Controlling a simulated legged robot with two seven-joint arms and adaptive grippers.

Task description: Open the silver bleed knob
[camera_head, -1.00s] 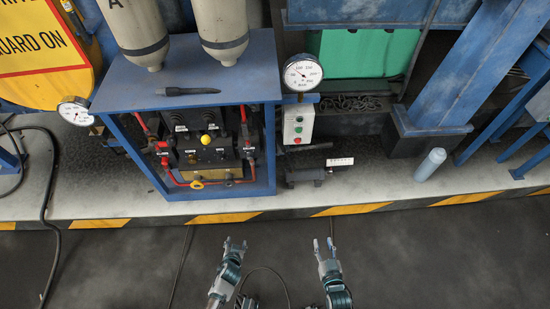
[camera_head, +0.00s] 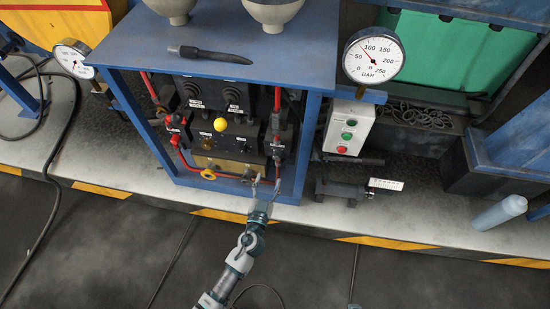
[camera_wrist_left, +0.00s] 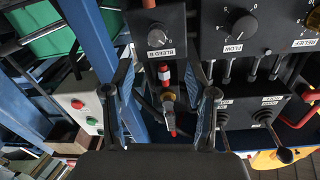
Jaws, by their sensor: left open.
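The bleed knob (camera_wrist_left: 157,38) is a small, round, dark-and-silver dial on a black box, beside a label that seems to read "BLEED". It shows in the left wrist view, beyond my left gripper (camera_wrist_left: 166,100). The two fingers are spread apart with nothing held. In the head view my left gripper (camera_head: 266,184) reaches the lower right front of the blue cabinet (camera_head: 311,135). The bleed knob is too small to make out there. My right gripper is not in view.
A yellow knob (camera_head: 220,125) and red pipes crowd the cabinet. A larger knob (camera_wrist_left: 240,23) marked "FLOW" and black levers (camera_wrist_left: 265,118) sit near the left gripper. A gauge (camera_head: 373,55) and button box (camera_head: 349,128) stand to the right.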

